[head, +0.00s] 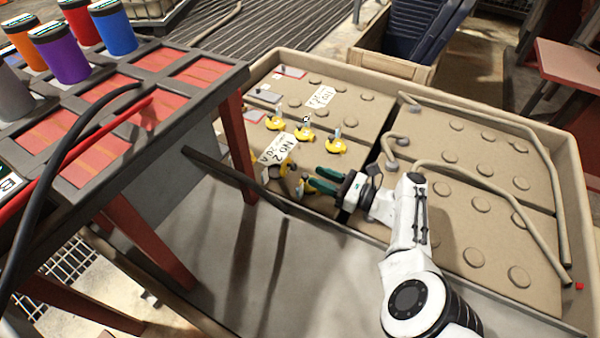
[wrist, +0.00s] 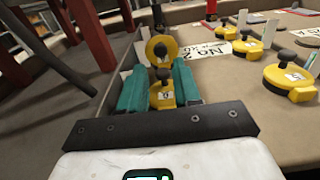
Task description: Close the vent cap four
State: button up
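My gripper (wrist: 161,85) has two green fingers spread apart, one on each side of a small yellow vent cap (wrist: 163,97) with a black knob and a white label. I cannot tell whether they touch it. Just beyond it, a yellow disc (wrist: 160,49) stands upright with a dark centre, like a raised cap. Which of these is cap four cannot be read clearly.
Several yellow caps with black knobs sit close by, such as one at right (wrist: 290,82). A white No 2 tag (head: 281,148) lies beside them. The tan battery tray wall (head: 230,116) and a table with red legs (head: 236,145) stand left of my gripper.

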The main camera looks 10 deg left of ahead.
aim_at(295, 167)
jog(key=b+x, duration=0.2)
jog(key=x, duration=0.2)
jog(key=shift+a+f, duration=0.2)
jog(key=shift+b+x, duration=0.3)
jog(key=shift+x, duration=0.6)
jog(key=shift+r, duration=0.15)
grip_shut()
